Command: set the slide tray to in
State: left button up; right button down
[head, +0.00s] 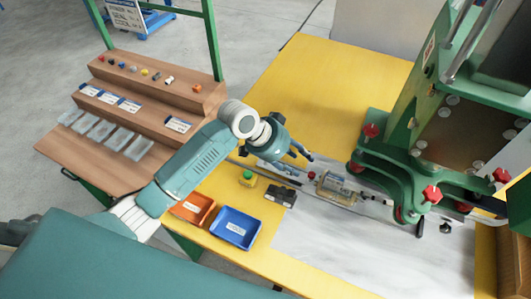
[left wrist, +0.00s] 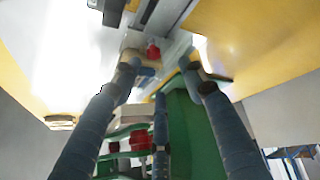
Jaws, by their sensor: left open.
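The slide tray (head: 335,190) is a small metal carriage on a rail, carrying a clear block. It stands left of the green press (head: 385,165), outside its frame. A small red knob (head: 312,175) is at its left end. My left gripper (head: 300,156) is open and empty, above and slightly left of the knob. In the left wrist view, the red knob (left wrist: 153,50) shows near and between the open fingertips (left wrist: 160,64). I cannot tell whether they touch it. My right gripper is not in view.
A blue bin (head: 235,228) and an orange bin (head: 192,208) stand left on the yellow table (head: 320,75). A black block (head: 281,195) and a green button box (head: 248,178) lie near the rail. Red star knobs (head: 371,131) stick out from the press. The grey mat's front is clear.

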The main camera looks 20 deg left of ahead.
pick_arm(q)
jog(key=w+a+r+m+g+y, duration=0.2)
jog(key=a+r+m+y, duration=0.25)
jog(key=a+m, duration=0.85)
jog(key=shift+m+y, duration=0.3)
jog(key=shift+y, duration=0.05)
jog(key=f, duration=0.3)
jog(key=w+d+f, duration=0.1)
jog(key=f, duration=0.3)
jog(key=w+d+f+p, duration=0.1)
jog(key=f, duration=0.2)
jog(key=shift+d+f, duration=0.1)
jog(key=shift+f, duration=0.25)
grip_shut()
